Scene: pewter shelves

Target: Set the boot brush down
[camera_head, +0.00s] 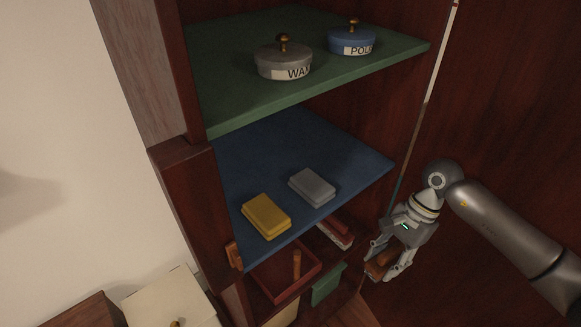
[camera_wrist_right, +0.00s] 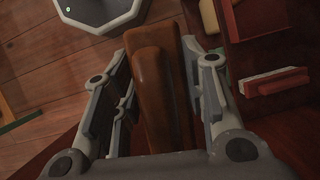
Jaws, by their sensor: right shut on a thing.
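My right gripper (camera_head: 387,268) is shut on a brown wooden boot brush (camera_head: 381,262), to the right of the shelf unit and below the level of the blue shelf. In the right wrist view the brush (camera_wrist_right: 158,85) shows as a long brown block between the two fingers, over the wooden floor. Its bristles cannot be made out. My left gripper is not in view.
The blue shelf (camera_head: 270,150) holds a yellow block (camera_head: 266,216) and a grey block (camera_head: 313,187). The green shelf (camera_head: 225,108) above holds a grey WAX tin (camera_head: 284,62) and a blue tin (camera_head: 351,40). Below is a red tray (camera_head: 313,270) with an upright wooden piece.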

